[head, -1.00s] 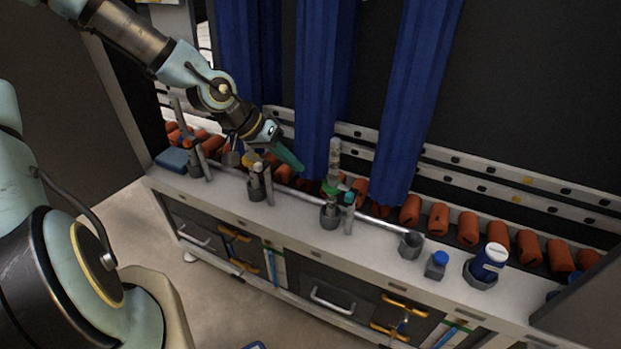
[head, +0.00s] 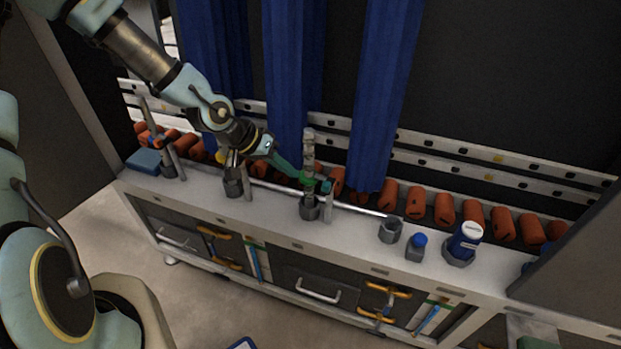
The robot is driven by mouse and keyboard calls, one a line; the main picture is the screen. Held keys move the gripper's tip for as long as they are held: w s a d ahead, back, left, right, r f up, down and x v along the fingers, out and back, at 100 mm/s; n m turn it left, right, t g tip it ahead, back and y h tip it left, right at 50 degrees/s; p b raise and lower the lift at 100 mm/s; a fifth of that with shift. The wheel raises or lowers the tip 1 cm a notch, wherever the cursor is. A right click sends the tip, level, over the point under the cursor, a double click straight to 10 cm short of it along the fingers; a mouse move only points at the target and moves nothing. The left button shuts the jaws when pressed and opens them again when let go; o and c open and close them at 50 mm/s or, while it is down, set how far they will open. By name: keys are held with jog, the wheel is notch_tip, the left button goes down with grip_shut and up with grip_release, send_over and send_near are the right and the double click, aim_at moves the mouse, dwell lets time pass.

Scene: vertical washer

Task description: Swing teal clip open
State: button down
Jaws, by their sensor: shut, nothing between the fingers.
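The teal clip (head: 326,187) is a small piece on top of a short grey post, just right of the middle stand (head: 309,207). The stand holds an upright pale tube (head: 309,148) with a green band (head: 305,179) low on it. My gripper (head: 299,176) comes in from the upper left with its green fingers shut and empty. Its tip is at the left side of the tube by the green band, and I cannot tell whether it touches. The tube stands between my fingertips and the teal clip in this view. The clip's exact opening is too small to make out.
Other stands (head: 232,187) are to the left along the white bench. A grey cup (head: 391,229), a small blue-capped bottle (head: 416,247) and a larger blue bottle (head: 466,241) stand to the right. Blue brushes (head: 383,95) hang behind, above a row of orange rollers (head: 443,209).

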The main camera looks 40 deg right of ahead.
jog(key=shift+s+d+f+p, duration=0.2)
jog(key=shift+s+d+f, duration=0.15)
jog(key=shift+s+d, duration=0.3)
jog(key=shift+s+d+f+p, duration=0.25)
jog(key=shift+s+d+f, duration=0.1)
jog(key=shift+s+d, duration=0.25)
jog(key=shift+s+d+f+p, duration=0.2)
jog(key=shift+s+d+f, duration=0.15)
jog(key=shift+s+d, duration=0.3)
